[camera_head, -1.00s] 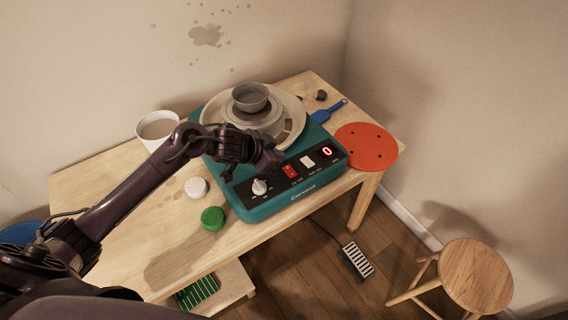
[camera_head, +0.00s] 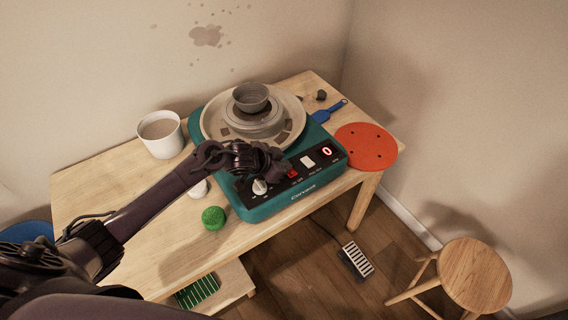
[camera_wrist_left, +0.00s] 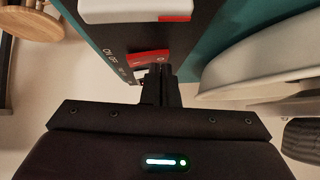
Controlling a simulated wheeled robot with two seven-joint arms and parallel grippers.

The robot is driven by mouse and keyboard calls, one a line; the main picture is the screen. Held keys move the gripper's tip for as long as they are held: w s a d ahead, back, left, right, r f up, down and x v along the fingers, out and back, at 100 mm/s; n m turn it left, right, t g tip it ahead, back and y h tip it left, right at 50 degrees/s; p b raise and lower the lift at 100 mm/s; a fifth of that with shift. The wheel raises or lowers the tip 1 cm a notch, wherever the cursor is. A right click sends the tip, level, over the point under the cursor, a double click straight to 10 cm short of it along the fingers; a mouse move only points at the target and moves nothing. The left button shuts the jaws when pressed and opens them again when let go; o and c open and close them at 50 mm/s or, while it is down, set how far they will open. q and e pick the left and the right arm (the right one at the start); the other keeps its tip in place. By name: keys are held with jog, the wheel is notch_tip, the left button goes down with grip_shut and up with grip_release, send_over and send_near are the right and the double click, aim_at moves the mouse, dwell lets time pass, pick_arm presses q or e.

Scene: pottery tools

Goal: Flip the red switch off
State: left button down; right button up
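The red switch (camera_head: 293,174) is on the front panel of the teal pottery wheel (camera_head: 262,209), partly covered by my left gripper (camera_head: 283,166). In the left wrist view the red switch (camera_wrist_left: 148,57) lies just beyond the fingertips (camera_wrist_left: 160,72), next to the ON/OFF lettering. The fingers are together with nothing between them. Their tips are at or very close to the switch; I cannot tell whether they touch it. My right gripper is not in view.
On the panel are a white switch (camera_head: 308,161), a lit red display (camera_head: 327,151) and a white knob (camera_head: 260,187). A grey bowl (camera_head: 251,97) stands on the wheel head. A white cup (camera_head: 161,136), green sponge (camera_head: 213,218) and red disc (camera_head: 366,147) are around the wheel.

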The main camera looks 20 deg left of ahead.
pick_arm(q)
jog(key=shift+s+d, duration=0.15)
jog(key=shift+s+d+p, duration=0.25)
jog(key=shift+d+p, duration=0.05)
jog(key=shift+p, duration=0.2)
jog(key=shift+s+d, duration=0.15)
jog(key=shift+d, duration=0.1)
